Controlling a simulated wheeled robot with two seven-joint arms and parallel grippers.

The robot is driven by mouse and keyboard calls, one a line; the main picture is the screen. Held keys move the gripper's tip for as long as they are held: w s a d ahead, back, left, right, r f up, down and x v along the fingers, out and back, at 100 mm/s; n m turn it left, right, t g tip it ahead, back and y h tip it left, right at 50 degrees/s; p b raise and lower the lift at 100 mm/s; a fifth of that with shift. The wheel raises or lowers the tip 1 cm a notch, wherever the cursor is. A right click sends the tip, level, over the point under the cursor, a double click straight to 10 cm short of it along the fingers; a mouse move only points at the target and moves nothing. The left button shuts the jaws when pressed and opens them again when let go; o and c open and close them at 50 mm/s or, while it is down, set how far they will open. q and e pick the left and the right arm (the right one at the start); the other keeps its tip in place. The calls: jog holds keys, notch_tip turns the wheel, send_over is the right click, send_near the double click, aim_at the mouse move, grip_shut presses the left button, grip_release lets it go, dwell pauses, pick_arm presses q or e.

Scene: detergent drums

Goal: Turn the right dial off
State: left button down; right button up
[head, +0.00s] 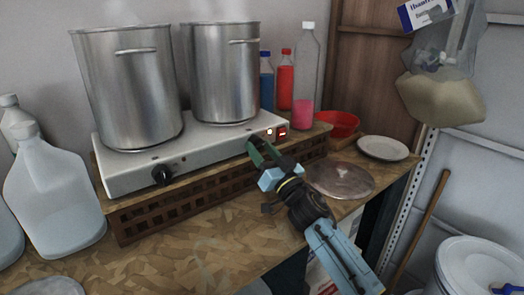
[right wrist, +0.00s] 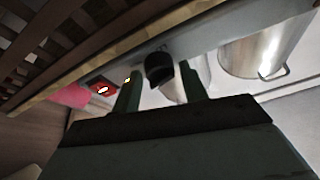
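A white two-burner hot plate (head: 215,146) stands on a wooden lattice stand. Its right dial (right wrist: 159,68) is black and shows in the right wrist view; in the head view my gripper mostly hides it. My right gripper (head: 256,153) is at the right end of the front panel. In the right wrist view its two fingers (right wrist: 160,90) are apart, one on each side of the dial. I cannot tell whether they touch it. The left dial (head: 162,175) is black and uncovered. My left gripper is not in view.
Two steaming steel pots (head: 128,90) (head: 222,75) stand on the burners. A lit red switch (head: 282,132) is right of the gripper. A round metal lid (head: 340,180) lies near my right arm. Bottles (head: 304,85) stand behind; jugs (head: 52,195) stand left. The front counter is mostly clear.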

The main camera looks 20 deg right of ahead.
jog(key=c, duration=0.7)
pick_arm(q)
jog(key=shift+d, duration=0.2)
pick_arm(e)
jog(key=shift+o, duration=0.2)
